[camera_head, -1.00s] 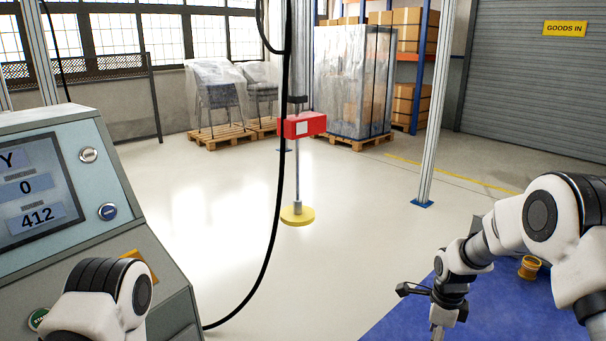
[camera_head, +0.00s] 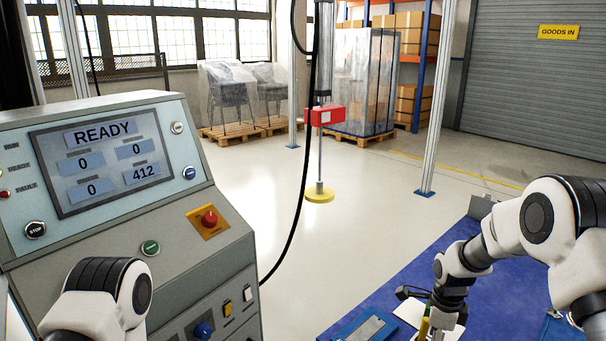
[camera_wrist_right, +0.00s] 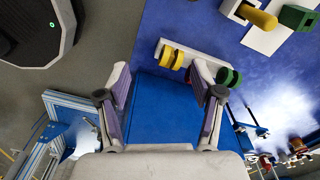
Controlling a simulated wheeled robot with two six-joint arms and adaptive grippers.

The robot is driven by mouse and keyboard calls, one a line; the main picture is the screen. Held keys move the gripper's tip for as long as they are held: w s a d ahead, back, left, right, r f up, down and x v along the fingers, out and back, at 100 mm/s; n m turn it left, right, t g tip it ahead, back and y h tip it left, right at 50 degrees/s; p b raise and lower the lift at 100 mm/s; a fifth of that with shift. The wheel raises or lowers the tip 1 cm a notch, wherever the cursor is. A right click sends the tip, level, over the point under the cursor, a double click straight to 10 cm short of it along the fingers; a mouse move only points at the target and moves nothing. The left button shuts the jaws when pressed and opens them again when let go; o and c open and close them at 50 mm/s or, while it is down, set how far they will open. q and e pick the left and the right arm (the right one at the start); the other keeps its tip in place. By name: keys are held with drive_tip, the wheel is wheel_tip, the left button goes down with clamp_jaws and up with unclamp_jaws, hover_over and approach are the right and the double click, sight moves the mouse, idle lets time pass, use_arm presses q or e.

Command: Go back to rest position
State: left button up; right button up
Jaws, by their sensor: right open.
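My right arm (camera_head: 490,250) comes in from the right and hangs down over a blue surface. Its gripper is cut off at the bottom edge of the head view. In the right wrist view my right gripper (camera_wrist_right: 161,68) is open, with its two fingers well apart. A flat blue panel-like piece (camera_wrist_right: 162,112) shows between and below the fingers; I cannot tell whether they touch it. My left arm (camera_head: 100,300) shows at the bottom left in front of the control console, folded, and its gripper is out of view.
A grey control console (camera_head: 225,245) with a READY screen (camera_head: 105,160) stands close on the left. The blue work surface (camera_head: 400,285) lies at lower right, with a blue tray (camera_head: 365,327) on it. Open floor lies ahead.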

drive_tip(key=s+a+f+n+g+b, duration=0.1)
drive_tip(key=s+f+g+b, duration=0.15)
drive_tip(key=s+f, duration=0.7)
drive_tip(key=s+a+f+n+g+b, duration=0.1)
drive_tip(key=s+f+g+b, duration=0.15)
drive_tip(key=s+f, duration=0.7)
use_arm(q)
wheel_tip(320, 180, down, 10)
drive_tip(key=b, duration=0.4)
use_arm(e)
drive_tip(key=s+a+f+n+t, duration=0.1)
drive_tip(key=s+f+n, duration=0.35)
drive_tip(key=s, duration=0.25)
drive_tip(key=s+a+f+n, duration=0.1)
drive_tip(key=s+f+n, duration=0.35)
drive_tip(key=s, duration=0.35)
use_arm(q)
wheel_tip(320, 180, up, 21)
drive_tip(key=p, duration=2)
drive_tip(key=shift+w+d+f, duration=0.2)
drive_tip(key=shift+w, duration=0.2)
use_arm(e)
wheel_tip(320, 180, up, 22)
drive_tip(key=w+n+t, duration=0.1)
drive_tip(key=n+t, duration=0.3)
drive_tip(key=n, duration=0.7)
drive_tip(key=shift+f+n, duration=0.15)
drive_tip(key=shift+n, duration=0.25)
